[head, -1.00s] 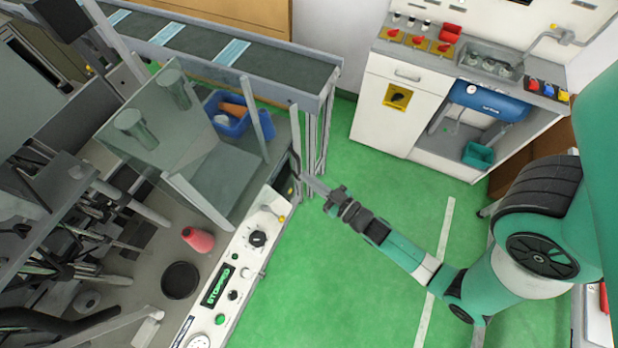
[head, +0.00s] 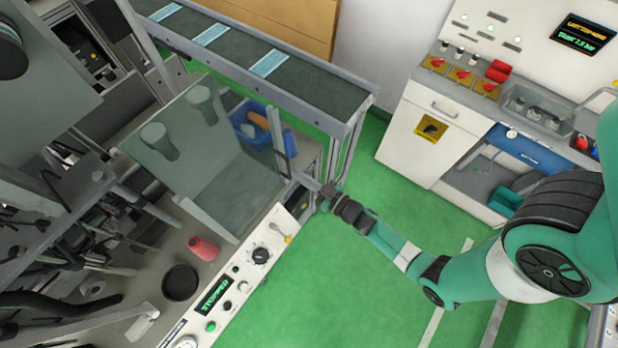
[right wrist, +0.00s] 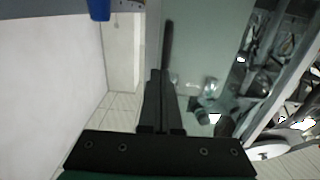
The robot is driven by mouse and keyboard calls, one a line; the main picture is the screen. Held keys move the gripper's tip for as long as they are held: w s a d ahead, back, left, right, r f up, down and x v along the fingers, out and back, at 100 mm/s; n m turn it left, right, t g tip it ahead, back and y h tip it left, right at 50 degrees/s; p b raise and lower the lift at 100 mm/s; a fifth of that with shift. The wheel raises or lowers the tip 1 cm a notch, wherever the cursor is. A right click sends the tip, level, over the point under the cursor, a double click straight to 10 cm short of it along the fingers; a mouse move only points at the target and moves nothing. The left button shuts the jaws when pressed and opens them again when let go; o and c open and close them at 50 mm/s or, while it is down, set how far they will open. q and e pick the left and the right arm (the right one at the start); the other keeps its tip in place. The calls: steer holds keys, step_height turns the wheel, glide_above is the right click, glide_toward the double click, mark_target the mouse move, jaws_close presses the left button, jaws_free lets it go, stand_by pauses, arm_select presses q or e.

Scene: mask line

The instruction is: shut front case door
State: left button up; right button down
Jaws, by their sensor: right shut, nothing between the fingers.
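The front case door appears to be the see-through, greenish panel (head: 215,165) at the machine's front, standing out at an angle from the case; its exact edges are hard to make out. A grey upright bar (head: 279,140) stands at its right side. My right gripper (head: 305,184) is shut and empty, close below that bar; I cannot tell whether it touches the door. In the right wrist view the shut fingers (right wrist: 160,85) point along a greenish see-through panel (right wrist: 205,45), with a dark bar (right wrist: 168,45) just ahead. My left gripper is out of view.
The control panel (head: 243,276) with a STOPPED display runs along the machine's front. A conveyor (head: 310,83) stands behind the case, and a blue bin (head: 248,122) shows beside it. Green floor is free to the right.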

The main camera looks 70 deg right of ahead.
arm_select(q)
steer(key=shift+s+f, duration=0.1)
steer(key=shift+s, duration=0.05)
arm_select(e)
steer(key=shift+w+d+f, duration=0.15)
steer(key=shift+w+d, duration=0.15)
steer(key=shift+w, duration=0.05)
steer(key=shift+f, duration=0.1)
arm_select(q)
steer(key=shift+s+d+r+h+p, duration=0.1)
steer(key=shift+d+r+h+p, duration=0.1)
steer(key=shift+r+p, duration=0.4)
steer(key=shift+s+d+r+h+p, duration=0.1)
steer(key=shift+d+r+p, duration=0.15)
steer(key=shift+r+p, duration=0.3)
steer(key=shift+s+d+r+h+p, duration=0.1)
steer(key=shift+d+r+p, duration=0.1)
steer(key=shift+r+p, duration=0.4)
arm_select(e)
steer(key=s, duration=1.4)
steer(key=shift+a+r, duration=0.25)
steer(key=shift+a, duration=0.1)
